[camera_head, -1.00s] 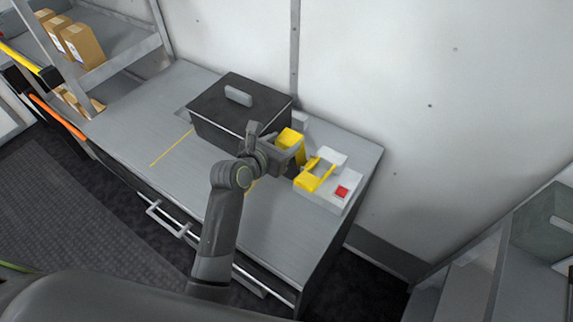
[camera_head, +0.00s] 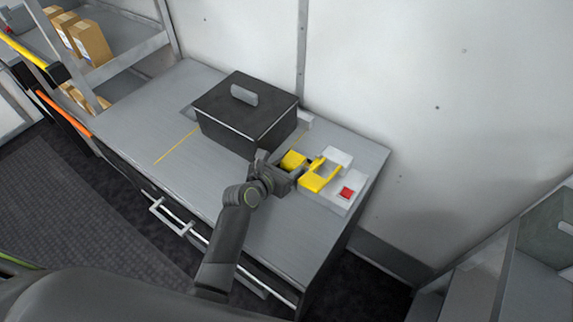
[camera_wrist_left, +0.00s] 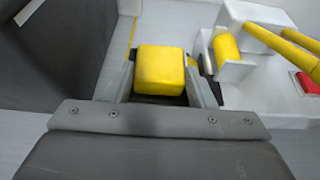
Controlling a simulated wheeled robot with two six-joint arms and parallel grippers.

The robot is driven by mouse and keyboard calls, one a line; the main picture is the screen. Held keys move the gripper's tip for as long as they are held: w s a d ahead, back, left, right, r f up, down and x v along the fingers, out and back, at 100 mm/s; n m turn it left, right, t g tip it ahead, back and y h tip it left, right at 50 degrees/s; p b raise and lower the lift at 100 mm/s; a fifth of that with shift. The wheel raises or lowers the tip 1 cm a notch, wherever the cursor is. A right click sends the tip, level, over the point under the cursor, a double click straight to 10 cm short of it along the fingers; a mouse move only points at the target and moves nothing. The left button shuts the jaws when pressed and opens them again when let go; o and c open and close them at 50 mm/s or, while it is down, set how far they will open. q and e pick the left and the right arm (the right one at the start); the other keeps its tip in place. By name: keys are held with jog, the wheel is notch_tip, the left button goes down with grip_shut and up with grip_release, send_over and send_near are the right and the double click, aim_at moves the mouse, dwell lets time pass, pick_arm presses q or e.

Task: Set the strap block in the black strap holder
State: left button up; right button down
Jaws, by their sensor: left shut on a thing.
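The strap block is a yellow block (camera_head: 293,160), also in the left wrist view (camera_wrist_left: 160,70). My left gripper (camera_head: 287,171) is shut on it, with a finger at each side in the wrist view (camera_wrist_left: 165,88). The block is low over the bench, between the black lidded box and the white unit; I cannot tell if it touches anything below. I cannot clearly make out the black strap holder. My right gripper is not in view.
A white unit (camera_head: 351,203) with a yellow handle (camera_head: 318,182) and red button (camera_head: 346,193) stands close right of the gripper. A black lidded box (camera_head: 235,125) stands behind left. The grey bench (camera_head: 180,105) is clear at left. A wall rises behind.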

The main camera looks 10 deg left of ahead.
pick_arm(q)
jog(key=shift+f, duration=0.15)
jog(key=o, duration=0.7)
jog(key=shift+f, duration=0.1)
jog(key=shift+o, duration=0.2)
jog(key=shift+r, duration=0.25)
jog(key=shift+s+a+r, duration=0.1)
jog(key=shift+s+r, duration=0.05)
jog(key=shift+r, duration=0.05)
jog(key=v, duration=1.1)
jog(key=shift+s+a+r, duration=0.1)
jog(key=shift+s+r, duration=0.05)
jog(key=shift+s, duration=0.1)
